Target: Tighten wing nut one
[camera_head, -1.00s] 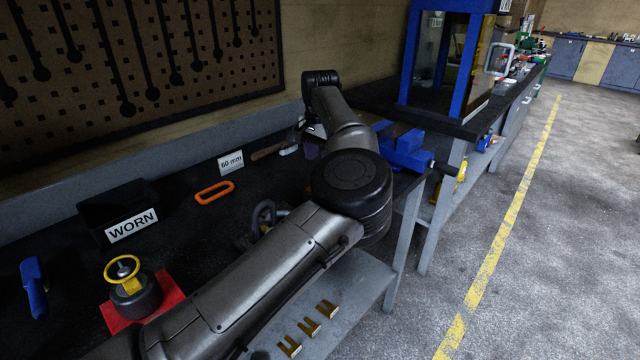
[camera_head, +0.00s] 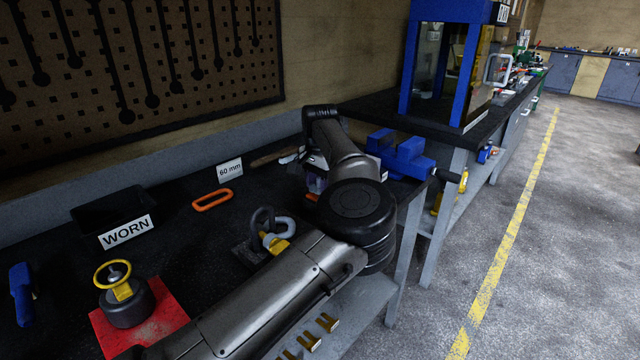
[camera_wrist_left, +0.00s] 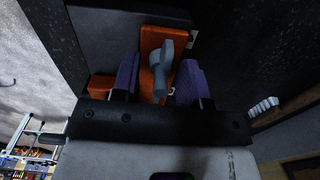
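In the left wrist view a grey wing nut (camera_wrist_left: 161,72) stands in front of an upright orange part (camera_wrist_left: 150,42). I cannot tell which numbered nut it is. My left gripper (camera_wrist_left: 158,82) is open, with one purple finger on each side of the nut and a visible gap to both. The wing nut does not show there. My right gripper is in neither view.
A blue vise (camera_head: 403,155) stands at the bench's right end. A grey shackle (camera_head: 268,228), orange ring (camera_head: 212,199), "WORN" bin (camera_head: 126,231) and yellow-handled part (camera_head: 124,298) on a red plate (camera_head: 166,318) lie along the bench (camera_head: 190,245). A "60 mm" card (camera_head: 230,171) stands behind.

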